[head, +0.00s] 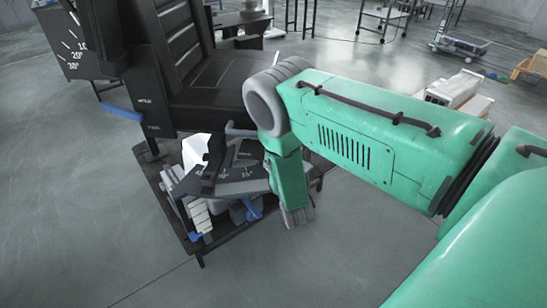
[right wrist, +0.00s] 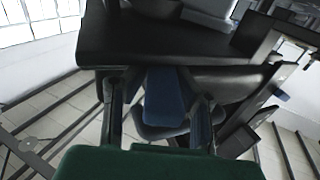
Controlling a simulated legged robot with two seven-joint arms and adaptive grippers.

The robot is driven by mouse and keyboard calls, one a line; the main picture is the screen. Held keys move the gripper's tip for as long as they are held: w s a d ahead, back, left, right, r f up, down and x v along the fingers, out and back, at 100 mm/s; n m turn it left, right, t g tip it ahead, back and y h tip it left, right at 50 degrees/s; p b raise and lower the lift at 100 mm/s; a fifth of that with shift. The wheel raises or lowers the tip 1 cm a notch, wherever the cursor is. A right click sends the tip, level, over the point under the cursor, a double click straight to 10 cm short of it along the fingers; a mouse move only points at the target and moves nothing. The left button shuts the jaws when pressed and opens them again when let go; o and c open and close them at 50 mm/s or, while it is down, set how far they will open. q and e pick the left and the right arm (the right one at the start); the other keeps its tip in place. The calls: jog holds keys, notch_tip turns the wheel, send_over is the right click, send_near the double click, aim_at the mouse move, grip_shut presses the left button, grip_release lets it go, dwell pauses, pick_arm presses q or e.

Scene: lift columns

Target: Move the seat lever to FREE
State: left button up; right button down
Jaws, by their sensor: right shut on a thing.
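In the right wrist view, the fingers of my right gripper (right wrist: 158,105) stand on either side of a flat blue lever (right wrist: 165,92), shut on it, just under a black seat edge. A blue handle (head: 120,112) sticks out left of a dark post, beside two small white labels; the upper seems to read HOLD, the lower is hard to read. My left gripper is not in view.
A dark plate with an angle scale (head: 240,176) sits below the seat, above a dark base frame (head: 196,246). Another scale plate (head: 68,45) stands at upper left. A white box (head: 458,88) lies behind my arm. The grey floor is open at lower left.

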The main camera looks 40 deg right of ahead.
jog(key=c, duration=1.3)
grip_release()
jog(key=shift+d, duration=0.1)
jog(key=v, duration=1.2)
jog(key=shift+f, duration=0.15)
jog(key=s+a+f+n+g+y, duration=0.1)
jog(key=s+a+f+g+y, duration=0.1)
jog(key=s+g, duration=0.3)
jog(key=s+a+f+n+g+y, duration=0.2)
jog(key=s+g, duration=0.3)
jog(key=s, duration=0.7)
jog(key=s+a+f+n+g+y, duration=0.2)
jog(key=s+a+f+g, duration=0.1)
jog(key=s+g, duration=0.3)
jog(key=shift+s+a+y, duration=0.2)
jog(key=shift+s+a, duration=0.15)
jog(key=shift+s, duration=0.25)
jog(key=shift+s+a+y, duration=0.2)
jog(key=shift+s+a, duration=0.2)
jog(key=shift+s, duration=0.2)
